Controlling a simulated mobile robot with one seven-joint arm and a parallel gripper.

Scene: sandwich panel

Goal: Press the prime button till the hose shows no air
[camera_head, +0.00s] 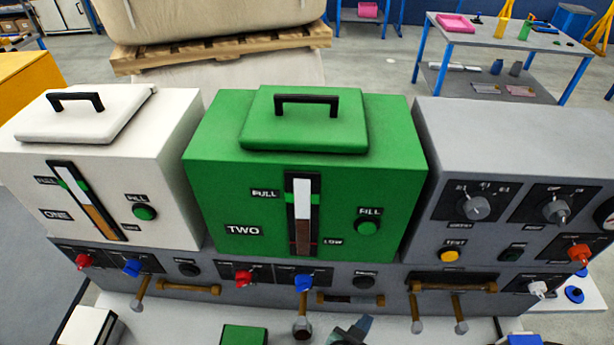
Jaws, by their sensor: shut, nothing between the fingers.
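No button label that I can read says prime. A dark round button (188,269) sits on the lower panel under the white tank, and a similar one (363,282) sits under the green tank; their labels are too small to read. Short tan tubes lie across the panel front: one at the left (190,288), one in the middle (350,299) and one at the right (450,288). I cannot tell whether any tube holds air. My gripper is not clearly seen; a dark grey-blue shape (358,330) at the bottom edge is cut off and unclear.
A white tank (165,170) marked ONE and a green tank (215,190) marked TWO have level gauges and green FILL buttons. Red knobs (243,278) and blue knobs (304,283) line the panel. A grey control box (440,150) with a yellow TEST button (449,256) stands right.

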